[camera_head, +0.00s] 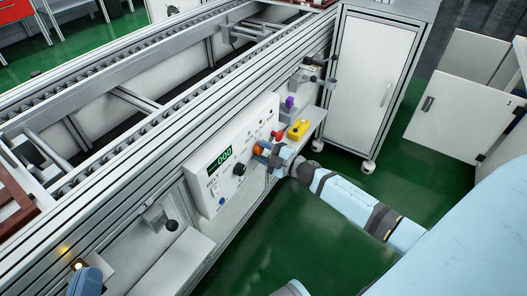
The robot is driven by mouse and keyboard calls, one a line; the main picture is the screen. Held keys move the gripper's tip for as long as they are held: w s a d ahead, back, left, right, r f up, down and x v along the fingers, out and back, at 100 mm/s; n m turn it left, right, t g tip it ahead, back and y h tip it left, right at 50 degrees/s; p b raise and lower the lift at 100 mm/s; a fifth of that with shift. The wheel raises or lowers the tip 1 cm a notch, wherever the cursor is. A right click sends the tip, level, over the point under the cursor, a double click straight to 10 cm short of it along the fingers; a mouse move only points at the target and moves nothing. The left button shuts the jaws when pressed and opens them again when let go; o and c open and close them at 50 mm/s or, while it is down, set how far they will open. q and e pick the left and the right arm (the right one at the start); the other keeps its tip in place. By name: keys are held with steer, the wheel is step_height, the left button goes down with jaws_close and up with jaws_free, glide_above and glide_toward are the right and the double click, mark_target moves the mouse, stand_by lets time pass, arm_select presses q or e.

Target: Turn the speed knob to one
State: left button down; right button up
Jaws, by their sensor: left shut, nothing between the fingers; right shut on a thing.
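The white control panel (211,159) is on the side of the conveyor. Its green display (219,158) reads 000. A black knob (239,169) stands out right of and below the display, apart from my gripper. My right gripper (261,150) is at the right part of the panel, with orange at its tip. It is shut on a small knob there, which the fingers mostly hide; I cannot read its label or setting.
A red button (277,135) sits just right of my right gripper. A yellow box (298,129) and a purple object (290,102) lie beyond it. A white cabinet (370,70) stands at the back. Green floor (260,240) in front of the panel is free.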

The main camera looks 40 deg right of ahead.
arm_select(q)
steer(key=shift+r, duration=0.1)
arm_select(e)
steer(key=o, duration=0.9)
arm_select(q)
steer(key=r+t+p, duration=0.1)
steer(key=r, duration=0.1)
steer(key=r+t+p, duration=0.1)
steer(key=r+p, duration=0.1)
steer(key=shift+s+a+r, duration=0.15)
steer(key=shift+a+r, duration=0.05)
steer(key=shift+r, duration=0.2)
arm_select(e)
steer(key=v, duration=1.4)
